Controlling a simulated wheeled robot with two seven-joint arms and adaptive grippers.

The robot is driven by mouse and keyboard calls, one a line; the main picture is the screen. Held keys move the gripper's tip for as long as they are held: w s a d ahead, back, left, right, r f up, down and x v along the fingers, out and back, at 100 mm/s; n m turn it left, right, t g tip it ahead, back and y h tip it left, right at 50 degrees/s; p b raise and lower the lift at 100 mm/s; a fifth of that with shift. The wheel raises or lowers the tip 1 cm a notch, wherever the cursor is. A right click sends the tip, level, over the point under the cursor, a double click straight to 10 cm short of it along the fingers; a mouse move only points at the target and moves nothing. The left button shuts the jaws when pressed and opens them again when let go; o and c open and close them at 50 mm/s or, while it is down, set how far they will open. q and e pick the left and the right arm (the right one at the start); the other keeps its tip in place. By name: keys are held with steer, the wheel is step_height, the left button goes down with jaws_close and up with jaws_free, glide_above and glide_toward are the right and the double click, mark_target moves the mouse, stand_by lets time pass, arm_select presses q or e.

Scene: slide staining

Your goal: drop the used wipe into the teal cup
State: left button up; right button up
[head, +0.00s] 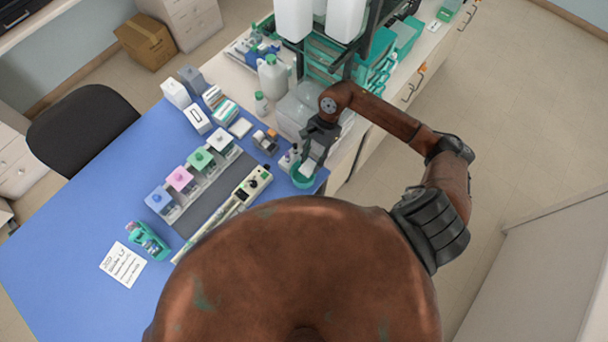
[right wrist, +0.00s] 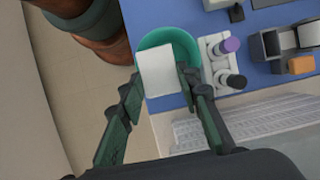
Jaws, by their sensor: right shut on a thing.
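The teal cup (head: 301,181) stands near the right corner of the blue bench top. In the right wrist view the cup (right wrist: 187,43) shows its round rim, partly covered by the wipe. The used wipe (right wrist: 155,70) is a white, flat piece. My right gripper (right wrist: 158,84) is shut on it, with one finger at each side. In the head view the right gripper (head: 313,155) points down just above the cup, and the wipe (head: 308,168) overlaps the cup's opening. How far the wipe is above the rim is unclear. My left gripper is not in view.
Small bottles with dark and purple caps (right wrist: 228,62) stand close beside the cup. A tape dispenser (head: 266,141) is farther left. A clear bin (head: 298,108) is behind. Staining jars with coloured lids (head: 180,180) line the bench. The bench edge is close to the cup.

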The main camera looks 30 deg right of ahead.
steer(key=shift+f, duration=0.65)
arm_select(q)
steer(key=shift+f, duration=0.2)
arm_select(e)
steer(key=shift+f, duration=0.15)
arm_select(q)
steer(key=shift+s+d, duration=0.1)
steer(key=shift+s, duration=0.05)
arm_select(e)
steer(key=o, duration=1.3)
steer(key=shift+c, duration=0.2)
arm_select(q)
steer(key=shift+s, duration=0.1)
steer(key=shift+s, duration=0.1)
arm_select(e)
steer(key=v, duration=1.2)
steer(key=shift+d, duration=0.1)
